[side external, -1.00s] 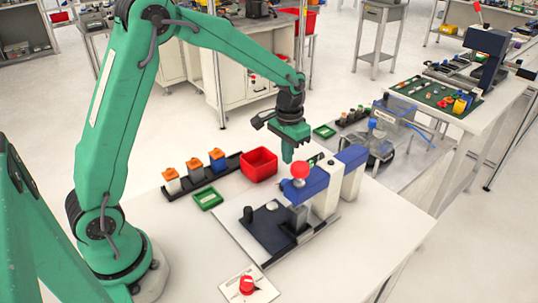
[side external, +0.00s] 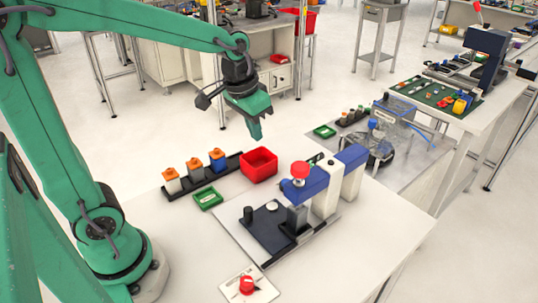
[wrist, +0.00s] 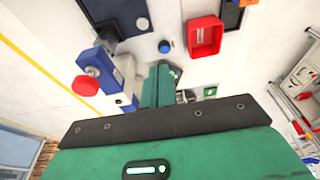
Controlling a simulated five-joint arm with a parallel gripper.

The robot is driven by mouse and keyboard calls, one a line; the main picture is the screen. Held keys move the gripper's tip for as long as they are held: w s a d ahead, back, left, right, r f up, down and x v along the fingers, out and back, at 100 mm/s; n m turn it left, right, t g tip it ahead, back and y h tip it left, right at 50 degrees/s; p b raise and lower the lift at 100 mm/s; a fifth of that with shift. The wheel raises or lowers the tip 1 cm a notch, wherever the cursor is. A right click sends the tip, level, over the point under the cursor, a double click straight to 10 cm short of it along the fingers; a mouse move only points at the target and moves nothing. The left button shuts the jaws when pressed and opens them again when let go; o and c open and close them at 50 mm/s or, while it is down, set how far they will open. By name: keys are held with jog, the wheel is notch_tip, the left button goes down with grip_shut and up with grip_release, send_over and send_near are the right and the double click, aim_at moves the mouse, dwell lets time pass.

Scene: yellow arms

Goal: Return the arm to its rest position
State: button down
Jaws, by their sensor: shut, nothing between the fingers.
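My green arm reaches over the white table from the left in the side view. My gripper (side external: 256,132) hangs from its end, fingers pointing down, above and behind the red bin (side external: 262,173). The fingers are shut with nothing held; they also show together in the wrist view (wrist: 160,75). The gripper is apart from everything on the table. In the wrist view the red bin (wrist: 204,50) lies beyond the fingers to the right.
A blue and white press (side external: 318,192) with a red knob stands right of the bin. A black rack (side external: 228,164) holds orange-topped and blue-bodied items. A green tray (side external: 208,198) and a red button (side external: 247,285) are on the table. Air above the table is free.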

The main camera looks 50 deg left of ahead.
jog(key=s+r+t, duration=0.2)
jog(key=s+t, duration=0.1)
jog(key=s, duration=1)
jog(key=shift+r, duration=0.35)
jog(key=shift+d, duration=0.1)
